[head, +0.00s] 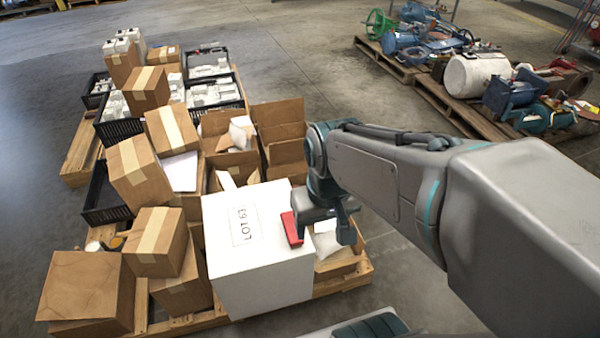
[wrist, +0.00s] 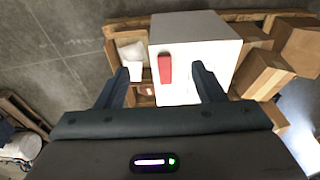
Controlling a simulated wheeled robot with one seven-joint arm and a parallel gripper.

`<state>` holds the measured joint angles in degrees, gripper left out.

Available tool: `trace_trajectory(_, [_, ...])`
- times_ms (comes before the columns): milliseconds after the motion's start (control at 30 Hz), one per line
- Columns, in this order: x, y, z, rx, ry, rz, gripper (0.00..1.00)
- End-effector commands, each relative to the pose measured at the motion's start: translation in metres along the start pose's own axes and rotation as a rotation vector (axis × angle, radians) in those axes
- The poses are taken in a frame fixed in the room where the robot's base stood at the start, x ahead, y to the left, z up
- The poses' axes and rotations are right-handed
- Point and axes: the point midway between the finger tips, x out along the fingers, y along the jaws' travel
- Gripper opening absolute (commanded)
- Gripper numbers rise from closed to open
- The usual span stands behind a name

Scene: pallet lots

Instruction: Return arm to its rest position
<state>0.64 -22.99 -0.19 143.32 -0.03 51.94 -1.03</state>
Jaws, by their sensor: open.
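My arm reaches in from the right in the head view, and its wrist hangs over the right side of a white box (head: 258,268) marked LOT 63. A red block (head: 292,228) shows at the right edge of the box's top, beside my wrist. In the wrist view my gripper (wrist: 163,82) has its two fingers spread wide, with nothing held between them. The red block (wrist: 165,69) lies on the white box (wrist: 195,30) between and beyond the fingertips, apart from both. My fingers are mostly hidden behind the wrist in the head view.
Cardboard boxes (head: 138,172) and black crates (head: 119,132) crowd the wooden pallet (head: 355,279) around the white box. Open cartons (head: 279,122) stand behind my wrist. Another pallet (head: 437,92) with pumps and a white tank (head: 476,75) is at the back right. Concrete floor (head: 300,60) lies clear between them.

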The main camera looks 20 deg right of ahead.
Motion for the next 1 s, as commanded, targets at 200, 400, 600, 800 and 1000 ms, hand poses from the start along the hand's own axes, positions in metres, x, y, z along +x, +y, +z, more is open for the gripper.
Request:
trace_trajectory(200, [0.0, 0.0, 0.001, 0.0, -0.001, -0.001, 0.62])
trace_trajectory(400, [-0.01, -0.001, -0.003, -0.004, 0.007, 0.003, 0.62])
trace_trajectory(600, [-0.057, -0.006, -0.017, -0.027, 0.044, 0.025, 0.62])
trace_trajectory(800, [-0.133, -0.018, -0.04, -0.061, 0.114, 0.06, 0.62])
trace_trajectory(1000, [-0.197, -0.02, -0.05, -0.056, 0.155, 0.068, 0.62])
